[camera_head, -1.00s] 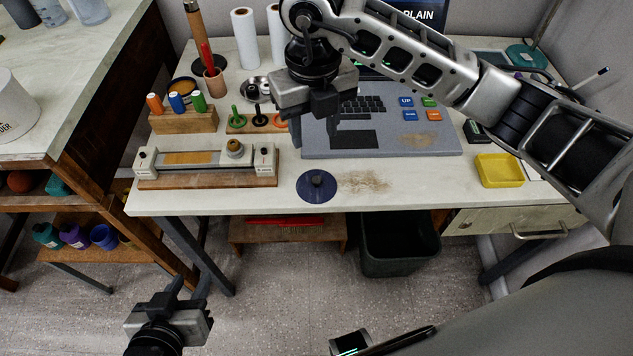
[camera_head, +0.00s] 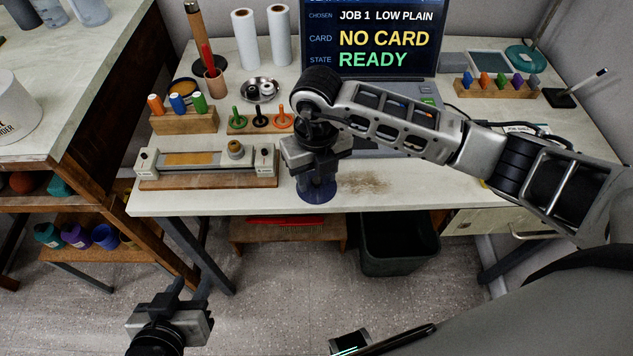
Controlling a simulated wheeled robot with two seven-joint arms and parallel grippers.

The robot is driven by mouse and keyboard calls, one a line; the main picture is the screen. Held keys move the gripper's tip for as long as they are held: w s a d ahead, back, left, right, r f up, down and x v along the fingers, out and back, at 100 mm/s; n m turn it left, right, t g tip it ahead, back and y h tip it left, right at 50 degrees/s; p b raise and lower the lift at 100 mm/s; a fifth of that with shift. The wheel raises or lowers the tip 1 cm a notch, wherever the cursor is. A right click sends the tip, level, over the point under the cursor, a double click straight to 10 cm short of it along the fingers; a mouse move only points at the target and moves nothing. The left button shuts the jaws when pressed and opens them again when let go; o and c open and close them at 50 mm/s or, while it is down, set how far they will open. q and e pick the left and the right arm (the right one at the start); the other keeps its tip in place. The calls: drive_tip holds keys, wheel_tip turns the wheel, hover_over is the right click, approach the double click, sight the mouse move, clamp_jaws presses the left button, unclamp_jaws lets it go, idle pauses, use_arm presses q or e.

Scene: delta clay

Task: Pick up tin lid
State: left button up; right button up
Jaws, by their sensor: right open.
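The tin lid appears to be the round, dark blue disc (camera_head: 311,198) lying at the front edge of the desk. Its middle is hidden now; a raised knob showed there earlier. My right gripper (camera_head: 317,186) points down directly over it, open, with its fingers at the disc's middle. I cannot tell whether the fingers touch the knob. My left gripper (camera_head: 190,286) is empty, low in front of the desk, with its two fingers apart.
A clamp-like fixture on a wooden base (camera_head: 207,165) stands left of the disc. Behind are stamps on a wooden rack (camera_head: 259,122), a metal dish (camera_head: 262,91) and a screen (camera_head: 372,40). A brown smudge (camera_head: 363,183) marks the desk to the right. A black bin (camera_head: 397,245) stands below.

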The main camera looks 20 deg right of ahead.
clamp_jaws()
